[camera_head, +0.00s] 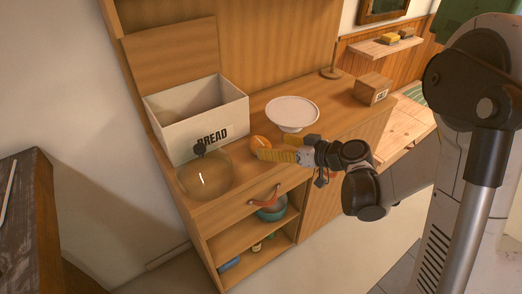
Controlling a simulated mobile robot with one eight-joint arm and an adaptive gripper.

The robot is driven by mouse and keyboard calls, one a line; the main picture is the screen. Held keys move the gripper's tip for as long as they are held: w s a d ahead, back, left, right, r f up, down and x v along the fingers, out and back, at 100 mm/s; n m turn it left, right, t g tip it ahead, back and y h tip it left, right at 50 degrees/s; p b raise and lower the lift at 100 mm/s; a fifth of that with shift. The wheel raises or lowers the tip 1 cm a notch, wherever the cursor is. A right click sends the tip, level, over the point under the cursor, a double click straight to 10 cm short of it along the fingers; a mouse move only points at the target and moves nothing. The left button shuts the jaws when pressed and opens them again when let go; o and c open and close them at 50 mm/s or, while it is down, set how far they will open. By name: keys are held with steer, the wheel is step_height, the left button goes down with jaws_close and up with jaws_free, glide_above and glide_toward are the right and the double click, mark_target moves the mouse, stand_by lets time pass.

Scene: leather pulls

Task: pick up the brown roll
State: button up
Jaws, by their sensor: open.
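The brown roll (260,142) is a small, rounded orange-brown piece on the wooden counter, in front of the bread box and left of the white stand. My gripper (268,154) reaches in from the right with its yellow fingers at the roll's right and lower side. The gripper is open. The fingertips are very near the roll; I cannot tell whether they touch it. Part of the roll's lower right side is hidden by the fingers.
A white open box marked BREAD (197,115) stands at the back left. A glass dome (205,178) sits at the counter's front left. A white cake stand (292,112) is behind my gripper. A small cardboard box (372,89) stands at right. A drawer with a leather pull (264,197) is below.

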mark_target(259, 144)
steer(key=b+x, duration=0.1)
steer(key=x, duration=0.2)
steer(key=b+x, duration=0.1)
steer(key=x, duration=0.2)
steer(key=shift+s+a+f+b, duration=0.2)
steer(key=shift+a+b, duration=0.1)
steer(key=shift+b, duration=0.1)
steer(key=shift+r, duration=0.1)
steer(key=c, duration=1.3)
steer(key=shift+c, duration=0.3)
